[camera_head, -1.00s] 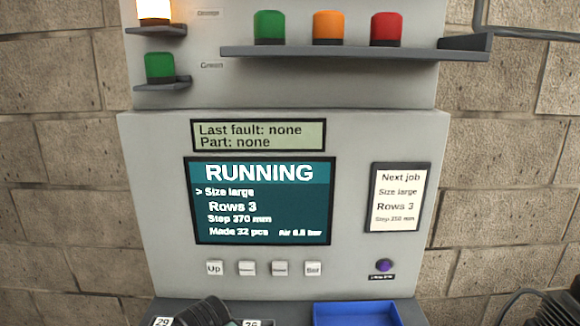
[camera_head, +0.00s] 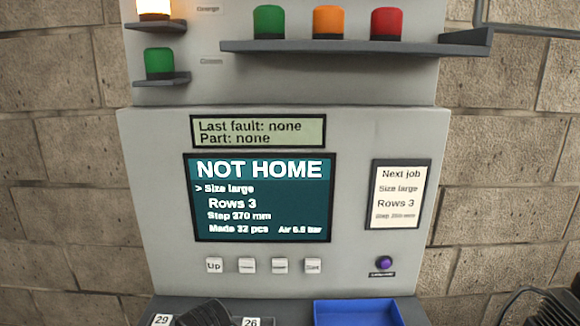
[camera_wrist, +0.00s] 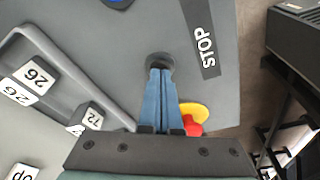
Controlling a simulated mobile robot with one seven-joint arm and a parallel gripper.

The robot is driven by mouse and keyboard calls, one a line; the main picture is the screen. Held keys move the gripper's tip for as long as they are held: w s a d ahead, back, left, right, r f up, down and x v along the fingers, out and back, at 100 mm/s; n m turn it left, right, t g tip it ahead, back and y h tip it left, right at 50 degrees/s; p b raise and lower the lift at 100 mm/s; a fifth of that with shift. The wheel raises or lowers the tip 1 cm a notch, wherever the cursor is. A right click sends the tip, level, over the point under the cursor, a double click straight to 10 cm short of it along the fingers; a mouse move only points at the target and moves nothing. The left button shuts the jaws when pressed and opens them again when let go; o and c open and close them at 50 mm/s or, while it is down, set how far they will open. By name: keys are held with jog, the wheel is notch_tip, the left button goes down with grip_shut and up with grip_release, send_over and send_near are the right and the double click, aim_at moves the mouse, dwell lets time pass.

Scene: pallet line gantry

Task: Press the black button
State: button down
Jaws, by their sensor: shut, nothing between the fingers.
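In the wrist view, a round black button (camera_wrist: 158,59) stands on the grey panel, left of a STOP label (camera_wrist: 204,50). My gripper (camera_wrist: 161,72) is shut, its two blue fingers side by side and empty. The fingertips are at the near edge of the black button and hide part of it. I cannot tell whether they press it down. In the head view the screen (camera_head: 262,198) reads NOT HOME. Neither the black button nor my gripper can be made out there.
A red button (camera_wrist: 193,130) on a yellow base sits close to the right of my fingers. A blue button (camera_wrist: 118,2) is at the top edge. A blue tray (camera_head: 357,304) is below the screen.

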jog(key=shift+w+a+p+v, duration=0.15)
jog(key=shift+a+p+v, duration=0.05)
jog(key=shift+p+v, duration=1)
jog(key=shift+w+a+p+v, duration=0.1)
jog(key=shift+a+p+v, duration=0.1)
jog(key=shift+p+v, duration=1)
jog(key=shift+r, duration=0.1)
